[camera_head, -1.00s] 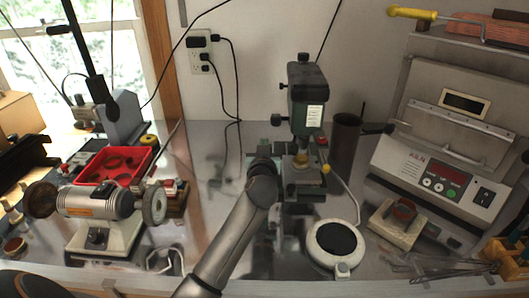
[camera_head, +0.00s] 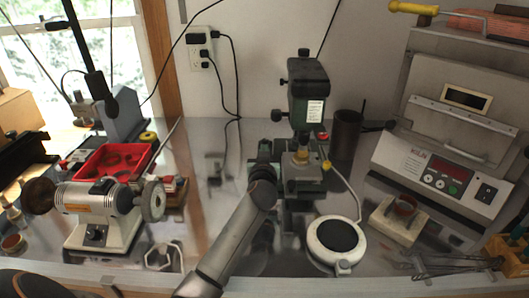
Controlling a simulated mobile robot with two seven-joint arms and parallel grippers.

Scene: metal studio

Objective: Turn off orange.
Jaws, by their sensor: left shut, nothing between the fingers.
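An orange label (camera_head: 76,205) sits on the white bench polisher (camera_head: 100,208) at the left, which has a dark switch (camera_head: 96,233) on its base. The green drill press (camera_head: 308,88) stands at the centre back, with a red button (camera_head: 323,136) and a yellow knob (camera_head: 326,165). I cannot tell which of these the word orange means. My right gripper is out of view.
The kiln (camera_head: 445,165) stands at the right with a red display and a black switch (camera_head: 485,194). A round white plate device (camera_head: 337,242) lies front centre. A red tray (camera_head: 112,162) sits behind the polisher. The bench between polisher and arm is mostly clear.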

